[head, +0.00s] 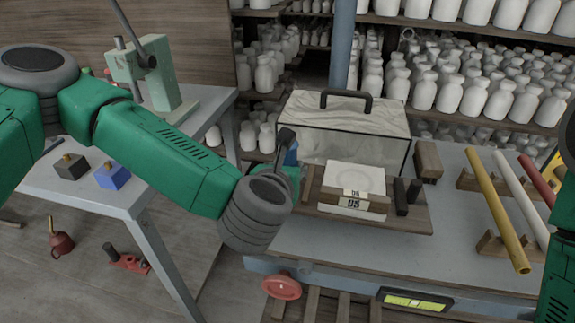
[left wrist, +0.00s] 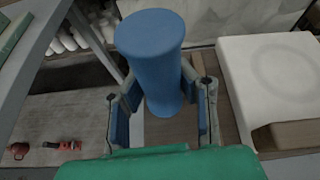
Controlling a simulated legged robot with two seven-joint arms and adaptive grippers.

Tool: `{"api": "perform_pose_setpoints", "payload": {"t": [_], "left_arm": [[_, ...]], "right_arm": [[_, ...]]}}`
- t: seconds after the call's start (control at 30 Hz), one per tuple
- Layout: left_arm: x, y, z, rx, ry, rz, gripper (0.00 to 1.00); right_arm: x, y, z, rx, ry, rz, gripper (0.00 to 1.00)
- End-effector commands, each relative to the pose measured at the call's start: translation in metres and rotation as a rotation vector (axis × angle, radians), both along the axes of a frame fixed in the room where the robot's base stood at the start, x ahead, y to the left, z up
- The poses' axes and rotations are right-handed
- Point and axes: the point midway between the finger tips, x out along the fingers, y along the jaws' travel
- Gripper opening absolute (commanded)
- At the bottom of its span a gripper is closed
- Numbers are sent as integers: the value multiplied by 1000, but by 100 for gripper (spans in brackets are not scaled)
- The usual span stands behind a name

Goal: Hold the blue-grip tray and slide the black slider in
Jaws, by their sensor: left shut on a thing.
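The wooden tray (head: 412,219) lies on the grey workbench, with its blue grip (head: 291,156) at its left end. My left gripper (head: 289,172) is at that end; in the left wrist view its two fingers stand on either side of the upright blue grip (left wrist: 152,62) and are shut on it. The black slider (head: 401,196) stands at the tray's right end, beside a second dark piece. A white square block (head: 355,177) with a wooden front labelled 05 sits in the middle of the tray. My right gripper is out of view.
A clear case with a black handle (head: 346,98) stands behind the tray. Yellow (head: 497,210), white and red tubes lie on wooden rests at right. A level (head: 414,301) is at the bench front. A side table (head: 125,200) stands left; bottle shelves are behind.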

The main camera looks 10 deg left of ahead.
Motion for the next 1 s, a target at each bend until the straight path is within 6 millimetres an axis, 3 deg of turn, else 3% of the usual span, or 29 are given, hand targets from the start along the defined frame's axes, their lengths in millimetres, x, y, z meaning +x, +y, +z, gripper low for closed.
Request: {"api": "perform_pose_setpoints", "payload": {"t": [0.2, 0.6, 1.0], "left_arm": [[1, -1, -10, -17, -1, 5, 0], [1, -1, -11, -19, -1, 6, 0], [0, 1, -32, -19, -1, 6, 0]], "right_arm": [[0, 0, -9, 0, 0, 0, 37], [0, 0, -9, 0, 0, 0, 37], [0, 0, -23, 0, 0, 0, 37]]}}
